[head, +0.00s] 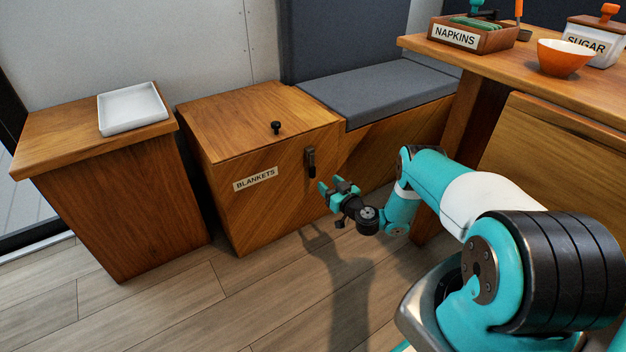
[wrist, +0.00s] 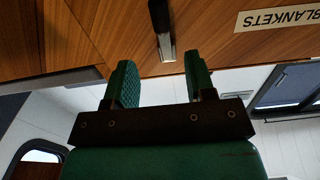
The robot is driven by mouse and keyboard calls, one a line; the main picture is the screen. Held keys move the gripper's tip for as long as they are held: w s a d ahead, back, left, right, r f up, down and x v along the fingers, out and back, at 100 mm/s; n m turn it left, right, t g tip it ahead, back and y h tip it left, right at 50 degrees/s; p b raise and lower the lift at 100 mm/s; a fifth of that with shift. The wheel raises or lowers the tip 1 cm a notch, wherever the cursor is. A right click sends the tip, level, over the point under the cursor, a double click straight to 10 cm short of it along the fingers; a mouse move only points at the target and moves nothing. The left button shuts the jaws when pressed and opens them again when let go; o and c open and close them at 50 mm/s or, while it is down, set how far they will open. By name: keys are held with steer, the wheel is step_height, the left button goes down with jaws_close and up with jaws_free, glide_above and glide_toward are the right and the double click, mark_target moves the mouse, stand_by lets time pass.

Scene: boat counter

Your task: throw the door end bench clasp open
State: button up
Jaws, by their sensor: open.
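The bench clasp (head: 310,162) is a dark, narrow upright fitting on the front of the wooden blankets bench (head: 270,205), near its upper right corner. The lid (head: 240,115) lies flat and closed. My gripper (head: 331,187) is open and empty, just in front of the clasp and slightly below and right of it in the head view. In the wrist view the clasp (wrist: 160,28) is seen beyond the two green fingers (wrist: 158,78), roughly in line with the gap between them. The fingers appear apart from it. Whether the clasp is latched I cannot tell.
A black knob (head: 276,127) stands on the lid. A BLANKETS label (head: 255,179) is left of the clasp. A wooden cabinet with a white tray (head: 132,107) stands left. A cushioned seat (head: 375,90) and a table (head: 480,55) are right. The floor in front is clear.

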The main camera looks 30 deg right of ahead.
mark_target(315, 170)
steer(key=w+b, duration=0.1)
steer(key=b, duration=0.2)
steer(key=w+b, duration=0.1)
steer(key=b, duration=0.3)
steer(key=w+b, duration=0.1)
steer(key=b, duration=0.2)
steer(key=shift+w+a+f+b, duration=0.15)
steer(key=shift+w+f+b, duration=0.15)
steer(key=shift+w+b, duration=0.1)
steer(key=shift+w+a+r+b, duration=0.15)
steer(key=shift+w+b, duration=0.5)
steer(key=shift+w, duration=0.85)
steer(key=shift+w+d+r+b, duration=0.1)
steer(key=shift+w+r+b, duration=0.35)
steer(key=shift+w, duration=1.05)
steer(key=shift+f, duration=0.2)
steer(key=shift+c, duration=0.2)
jaws_close()
